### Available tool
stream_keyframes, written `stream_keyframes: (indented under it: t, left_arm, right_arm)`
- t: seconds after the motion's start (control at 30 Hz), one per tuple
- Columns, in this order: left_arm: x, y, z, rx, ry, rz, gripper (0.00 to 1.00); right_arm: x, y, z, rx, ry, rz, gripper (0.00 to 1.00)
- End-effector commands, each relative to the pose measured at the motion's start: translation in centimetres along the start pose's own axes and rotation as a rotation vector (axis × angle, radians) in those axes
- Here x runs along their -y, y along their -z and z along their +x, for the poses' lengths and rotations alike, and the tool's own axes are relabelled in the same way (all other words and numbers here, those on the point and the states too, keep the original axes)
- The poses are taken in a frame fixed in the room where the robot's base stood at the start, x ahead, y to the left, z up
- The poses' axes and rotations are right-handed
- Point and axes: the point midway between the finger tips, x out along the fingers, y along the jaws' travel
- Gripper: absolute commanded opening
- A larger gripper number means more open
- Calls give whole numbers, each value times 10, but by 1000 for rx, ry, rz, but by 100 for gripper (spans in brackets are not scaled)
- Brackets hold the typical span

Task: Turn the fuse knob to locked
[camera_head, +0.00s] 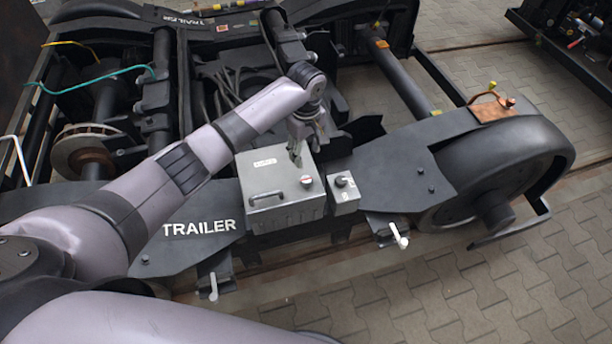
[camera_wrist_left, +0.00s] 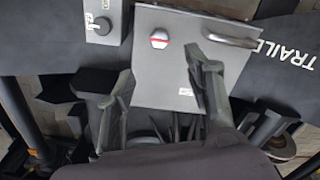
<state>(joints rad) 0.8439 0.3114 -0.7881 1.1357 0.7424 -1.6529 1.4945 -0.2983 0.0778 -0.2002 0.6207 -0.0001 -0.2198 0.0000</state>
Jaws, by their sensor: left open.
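A grey box (camera_head: 268,211) with a bar handle is mounted on the side of the bogie frame. Its lid carries a round pale knob (camera_head: 306,180) with a red mark; in the left wrist view this knob (camera_wrist_left: 159,39) shows a red stripe across it. A smaller grey box (camera_head: 345,207) beside it bears a dark knob (camera_head: 342,181), which also shows in the left wrist view (camera_wrist_left: 102,25). I cannot tell from labels which is the fuse knob. My left gripper (camera_head: 296,158) is open and empty above the lid's back edge, apart from both knobs. My right gripper is out of view.
The dark bogie frame (camera_head: 390,165) surrounds the boxes, with a wheel (camera_head: 490,175) at right. White-handled levers (camera_head: 399,236) (camera_head: 213,287) hang below the frame. A copper-coloured plate (camera_head: 491,110) lies on top at right. Paved floor (camera_head: 450,290) in front is clear.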

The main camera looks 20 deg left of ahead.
Motion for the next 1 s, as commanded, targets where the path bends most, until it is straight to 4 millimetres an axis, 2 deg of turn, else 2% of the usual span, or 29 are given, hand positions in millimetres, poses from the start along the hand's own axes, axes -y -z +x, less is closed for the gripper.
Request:
stream_keyframes:
  t: [0.03,0.3,0.5,0.7,1.0]
  left_arm:
    - [2,-1,13,1,5,-1,48]
    - [1,0,73,-1,3,0,48]
    - [0,0,107,0,1,0,48]
    - [0,0,122,-1,0,2,48]
    - [0,0,124,-1,-1,1,48]
  right_arm:
    - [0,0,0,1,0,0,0]
    - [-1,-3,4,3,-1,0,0]
    - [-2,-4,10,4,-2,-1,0]
    - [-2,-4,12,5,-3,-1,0]
    - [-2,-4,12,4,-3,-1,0]
